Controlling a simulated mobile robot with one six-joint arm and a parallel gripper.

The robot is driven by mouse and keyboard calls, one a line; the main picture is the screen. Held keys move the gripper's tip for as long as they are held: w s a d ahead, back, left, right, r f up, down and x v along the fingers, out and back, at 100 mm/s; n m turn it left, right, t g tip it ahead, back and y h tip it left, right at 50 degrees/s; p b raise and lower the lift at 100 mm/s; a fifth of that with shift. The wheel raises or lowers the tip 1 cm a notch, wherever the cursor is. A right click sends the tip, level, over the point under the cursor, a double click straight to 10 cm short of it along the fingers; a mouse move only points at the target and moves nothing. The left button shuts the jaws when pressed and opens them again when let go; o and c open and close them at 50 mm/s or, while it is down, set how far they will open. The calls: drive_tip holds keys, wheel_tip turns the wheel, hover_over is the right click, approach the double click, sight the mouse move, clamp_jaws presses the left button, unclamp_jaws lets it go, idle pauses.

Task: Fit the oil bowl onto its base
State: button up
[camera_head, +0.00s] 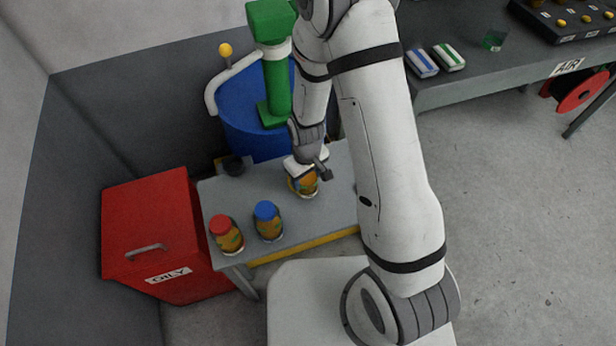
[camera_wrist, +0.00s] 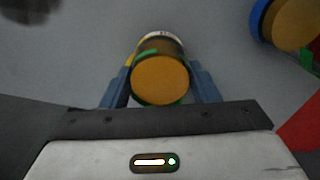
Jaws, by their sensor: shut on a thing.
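My gripper (camera_wrist: 163,95) is shut on an amber jar-like vessel (camera_wrist: 160,78), which I take to be the oil bowl. Its round orange end faces the wrist camera between the two blue-grey fingers. Green patches and a pale band with small marks show on it. In the head view the same vessel (camera_head: 304,186) is upright at the grey bench top (camera_head: 290,222), partly hidden by my gripper. I cannot tell whether it touches the bench. A small dark round piece (camera_head: 235,166) sits at the bench's back left; I cannot tell whether it is the base.
A red-capped jar (camera_head: 226,235) and a blue-capped jar (camera_head: 267,221) stand at the bench's front left. A blue drum (camera_head: 240,115) and green post (camera_head: 276,85) stand behind. A red bin (camera_head: 155,235) is left. Bare bench lies between the dark piece and the jars.

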drive_tip(key=shift+f, duration=0.4)
drive_tip(key=shift+f, duration=0.15)
drive_tip(key=o, duration=1.6)
